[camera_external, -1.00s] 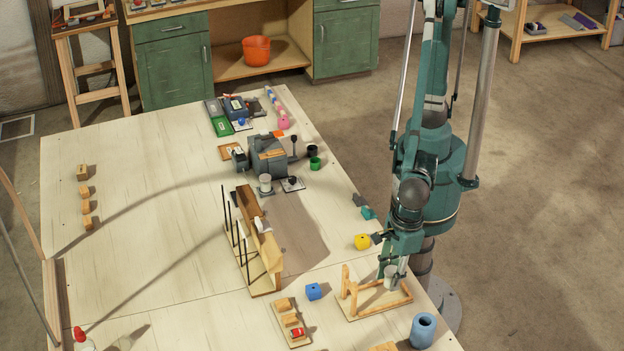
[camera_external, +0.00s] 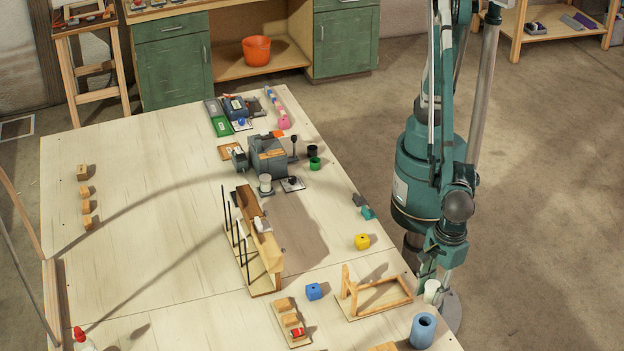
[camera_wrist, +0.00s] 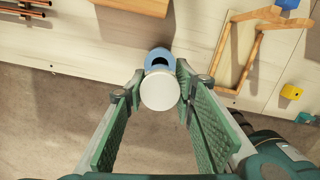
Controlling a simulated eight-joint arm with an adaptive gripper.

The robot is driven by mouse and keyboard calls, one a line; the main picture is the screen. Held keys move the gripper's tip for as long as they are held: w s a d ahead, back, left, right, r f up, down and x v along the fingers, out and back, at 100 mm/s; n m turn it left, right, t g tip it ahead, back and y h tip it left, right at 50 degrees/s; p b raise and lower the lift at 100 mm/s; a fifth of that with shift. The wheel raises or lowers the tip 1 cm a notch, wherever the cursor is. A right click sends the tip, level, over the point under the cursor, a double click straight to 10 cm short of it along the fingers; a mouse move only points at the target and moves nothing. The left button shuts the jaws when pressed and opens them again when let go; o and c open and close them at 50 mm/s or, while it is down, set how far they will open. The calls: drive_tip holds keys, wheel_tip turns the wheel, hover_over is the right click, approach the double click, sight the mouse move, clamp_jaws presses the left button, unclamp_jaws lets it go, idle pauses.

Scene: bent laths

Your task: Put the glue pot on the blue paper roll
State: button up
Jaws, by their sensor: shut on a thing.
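The glue pot (camera_external: 432,287) is a small white pot held in my gripper (camera_external: 429,281). In the wrist view its round white top (camera_wrist: 160,91) sits between the two green-padded fingers of my gripper (camera_wrist: 159,85). The blue paper roll (camera_external: 422,331) stands upright near the table's front right edge, with its open hole facing up. In the wrist view the roll (camera_wrist: 159,54) is just beyond the pot, and the pot hides part of it. In the external view the pot is apart from the roll, up and to the right of it in the picture, past the table's edge.
A wooden frame (camera_external: 383,309) stands close to the roll on its left. A blue cube (camera_external: 313,291), a yellow cube (camera_external: 361,242) and a small tray of blocks (camera_external: 292,322) lie nearby. A wooden rack (camera_external: 257,252) with dark rods stands farther left.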

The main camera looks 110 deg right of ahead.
drive_tip(key=shift+f, duration=0.1)
hover_over(424, 322)
drive_tip(key=shift+s+d+f, duration=0.1)
drive_tip(key=shift+s+f, duration=0.05)
drive_tip(key=shift+f, duration=1.35)
drive_tip(key=shift+s+f, duration=0.1)
drive_tip(key=shift+f, duration=1.4)
drive_tip(key=shift+f, duration=1.85)
drive_tip(key=shift+f, duration=0.15)
drive_tip(key=o, duration=0.8)
drive_tip(key=shift+o, duration=0.4)
drive_tip(key=shift+s+d+r, duration=0.1)
drive_tip(key=shift+s+r, duration=0.15)
drive_tip(key=shift+r, duration=1.8)
drive_tip(key=shift+s+r, duration=0.2)
drive_tip(key=shift+r, duration=1.8)
drive_tip(key=shift+s+d+r, duration=0.1)
drive_tip(key=shift+s+r, duration=0.15)
drive_tip(key=shift+r, duration=1.8)
